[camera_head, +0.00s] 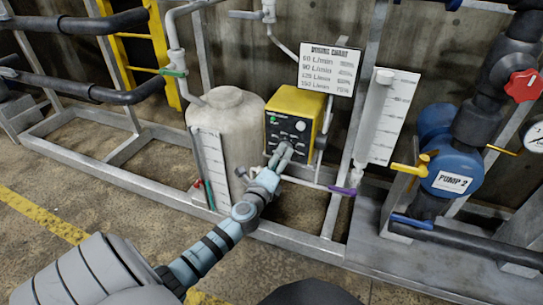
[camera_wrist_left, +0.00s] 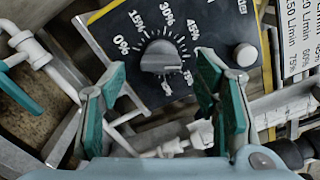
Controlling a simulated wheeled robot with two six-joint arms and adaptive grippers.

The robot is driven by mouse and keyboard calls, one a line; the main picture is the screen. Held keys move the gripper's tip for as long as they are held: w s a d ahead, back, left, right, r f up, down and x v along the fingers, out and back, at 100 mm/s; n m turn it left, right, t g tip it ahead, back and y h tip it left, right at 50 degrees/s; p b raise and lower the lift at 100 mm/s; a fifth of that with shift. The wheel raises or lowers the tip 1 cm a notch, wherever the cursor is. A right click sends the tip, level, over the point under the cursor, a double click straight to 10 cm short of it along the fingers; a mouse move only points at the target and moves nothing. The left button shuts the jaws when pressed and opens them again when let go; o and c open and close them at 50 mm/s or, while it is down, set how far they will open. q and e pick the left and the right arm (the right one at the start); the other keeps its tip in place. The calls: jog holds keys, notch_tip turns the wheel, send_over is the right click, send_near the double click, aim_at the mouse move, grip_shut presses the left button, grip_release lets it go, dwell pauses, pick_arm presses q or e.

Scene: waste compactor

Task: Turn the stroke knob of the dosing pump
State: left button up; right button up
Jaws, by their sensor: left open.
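The yellow dosing pump (camera_head: 301,107) stands beside a white tank, its dark front panel facing me. In the left wrist view the grey stroke knob (camera_wrist_left: 160,57) sits on the black panel (camera_wrist_left: 195,18), with a percent scale around it. My left gripper (camera_wrist_left: 164,95) is open, its two green-padded fingers apart below the knob and nothing between them. In the head view the left gripper (camera_head: 283,152) is at the lower part of the pump's front and hides part of the panel. Whether a finger touches the panel is unclear. My right gripper is not in view.
The white tank (camera_head: 228,135) stands left of the pump. A dosing chart (camera_head: 329,69) hangs above right, and a graduated column (camera_head: 388,115) is farther right. The blue pump 2 (camera_head: 449,180) and metal frame rails lie at the right. Open floor (camera_head: 60,195) is at left.

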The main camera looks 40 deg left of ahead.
pick_arm(q)
jog(key=v, duration=0.9)
